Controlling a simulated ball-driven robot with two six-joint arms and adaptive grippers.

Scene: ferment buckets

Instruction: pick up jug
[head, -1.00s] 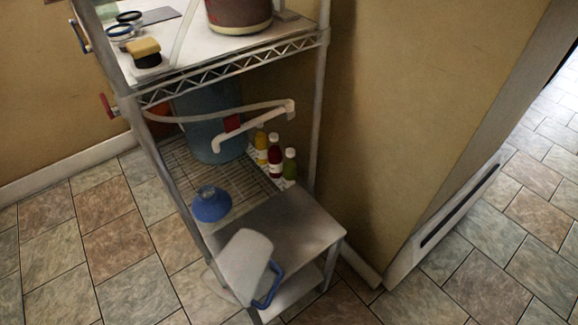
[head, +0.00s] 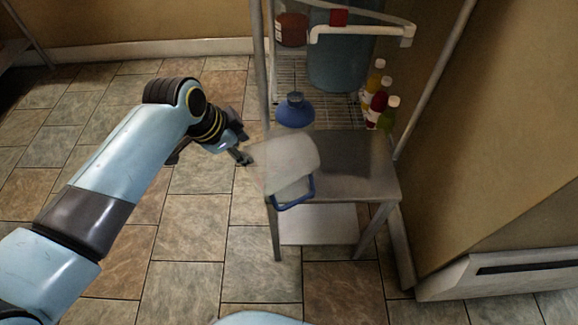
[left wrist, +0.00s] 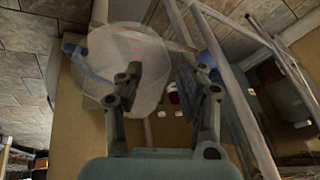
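The jug (head: 287,160), a pale translucent vessel with a blue handle, sits tilted-looking at the left edge of a small metal table (head: 350,170). My left gripper (head: 244,152) is just left of the jug in the head view, empty. In the left wrist view the left gripper (left wrist: 162,82) has its two fingers spread apart. There the jug (left wrist: 120,45) shows behind and beside the left finger, its blue handle at the far left. I cannot tell whether the finger touches it. My right gripper is not in view.
A blue funnel-like item (head: 295,111) stands behind the jug. Several bottles (head: 378,98) and a blue bucket (head: 338,62) stand on the wire rack behind. Rack posts rise at both sides of the table. Tiled floor at the left is free.

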